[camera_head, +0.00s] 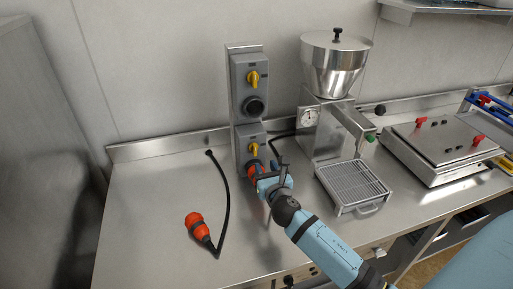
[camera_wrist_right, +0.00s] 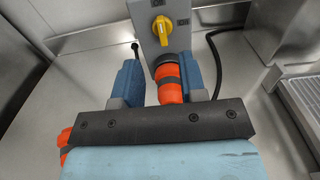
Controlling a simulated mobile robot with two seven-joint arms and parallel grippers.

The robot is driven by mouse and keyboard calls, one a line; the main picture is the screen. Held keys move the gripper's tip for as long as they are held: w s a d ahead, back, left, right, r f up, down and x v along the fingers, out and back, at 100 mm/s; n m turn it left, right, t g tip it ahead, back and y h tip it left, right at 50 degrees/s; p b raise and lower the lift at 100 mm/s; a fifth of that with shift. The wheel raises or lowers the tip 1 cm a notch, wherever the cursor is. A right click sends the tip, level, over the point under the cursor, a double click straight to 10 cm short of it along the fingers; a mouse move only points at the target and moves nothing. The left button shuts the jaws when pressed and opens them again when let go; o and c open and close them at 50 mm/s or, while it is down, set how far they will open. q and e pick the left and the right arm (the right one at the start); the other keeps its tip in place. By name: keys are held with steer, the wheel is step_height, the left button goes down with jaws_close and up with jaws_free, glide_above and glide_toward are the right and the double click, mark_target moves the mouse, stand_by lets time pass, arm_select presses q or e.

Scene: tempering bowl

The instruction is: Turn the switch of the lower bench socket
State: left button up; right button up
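The lower bench socket (camera_head: 241,153) is a grey box on the wall panel, with a yellow switch (camera_head: 254,149) on its front. In the right wrist view the yellow switch (camera_wrist_right: 160,28) is ahead of the fingers, its handle roughly upright with a slight tilt. An orange-red plug (camera_wrist_right: 168,78) sits in the socket below the switch. My right gripper (camera_head: 268,178) is at this plug, with one finger on each side; a gap shows on the left, so it looks open. Contact on the right is unclear. My left gripper is out of view.
An upper socket (camera_head: 241,88) with its own yellow switch is above. A loose orange plug (camera_head: 196,225) with a black cable lies on the bench at left. A steel hopper machine (camera_head: 335,70) with a drip tray (camera_head: 352,187) stands close on the right.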

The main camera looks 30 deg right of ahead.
mark_target(255, 147)
steer(key=p+x, duration=0.1)
steer(key=x, duration=0.9)
steer(key=shift+w+f, duration=0.1)
jaws_close()
